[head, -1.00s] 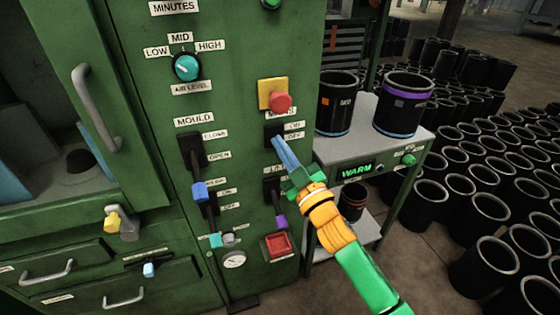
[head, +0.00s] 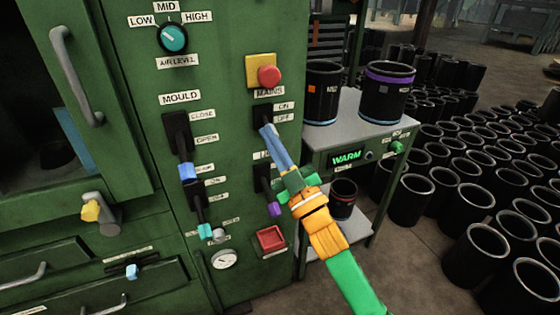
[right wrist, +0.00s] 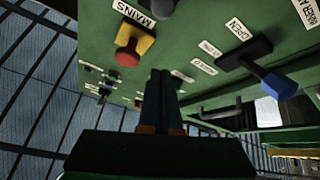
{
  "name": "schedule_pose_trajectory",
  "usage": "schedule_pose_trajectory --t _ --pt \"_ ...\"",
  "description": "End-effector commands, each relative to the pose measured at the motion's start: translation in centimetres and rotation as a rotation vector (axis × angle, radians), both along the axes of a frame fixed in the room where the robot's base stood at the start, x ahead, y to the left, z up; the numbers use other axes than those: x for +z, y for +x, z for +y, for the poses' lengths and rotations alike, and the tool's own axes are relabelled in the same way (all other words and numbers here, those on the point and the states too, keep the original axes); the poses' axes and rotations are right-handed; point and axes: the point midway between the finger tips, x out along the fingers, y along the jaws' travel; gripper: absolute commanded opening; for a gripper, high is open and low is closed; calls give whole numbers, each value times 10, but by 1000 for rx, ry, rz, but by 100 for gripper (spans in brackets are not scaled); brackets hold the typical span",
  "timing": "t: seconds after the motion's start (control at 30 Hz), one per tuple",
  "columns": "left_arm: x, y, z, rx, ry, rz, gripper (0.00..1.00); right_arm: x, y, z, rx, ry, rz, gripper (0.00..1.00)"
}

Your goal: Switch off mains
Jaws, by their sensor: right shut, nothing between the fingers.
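The mains switch (head: 262,112) is a black plate on the green panel, under a MAINS label and beside ON and OFF labels. My right gripper (head: 267,130) has its blue fingers shut, with the tips at the lower part of that plate, near the OFF label. The fingers cover the lower part of the switch, so its lever position and any contact cannot be told. In the right wrist view, the dark shut fingers (right wrist: 164,82) point at the panel with nothing visible between them. My left gripper is not in view.
A red button (head: 268,76) on a yellow plate sits above the switch. The blue-tipped mould lever (head: 186,168) is to its left, and a purple-tipped lever (head: 273,209) is below. A grey table (head: 350,133) with black sleeves stands close on the right.

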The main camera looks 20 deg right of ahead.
Motion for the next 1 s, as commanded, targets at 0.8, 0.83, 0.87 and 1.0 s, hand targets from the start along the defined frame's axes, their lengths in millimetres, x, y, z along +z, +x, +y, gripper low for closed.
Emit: schedule_pose_trajectory --t 0.8,0.83,0.87,1.0 --pt "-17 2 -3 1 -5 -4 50 -39 -48 -11 0 0 0 0" --pt "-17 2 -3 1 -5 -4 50 -39 -48 -12 0 0 1 0" --pt "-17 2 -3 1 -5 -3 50 -41 -48 -12 -3 2 7 0" --pt "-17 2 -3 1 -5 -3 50 -97 -42 -26 -85 83 280 0"
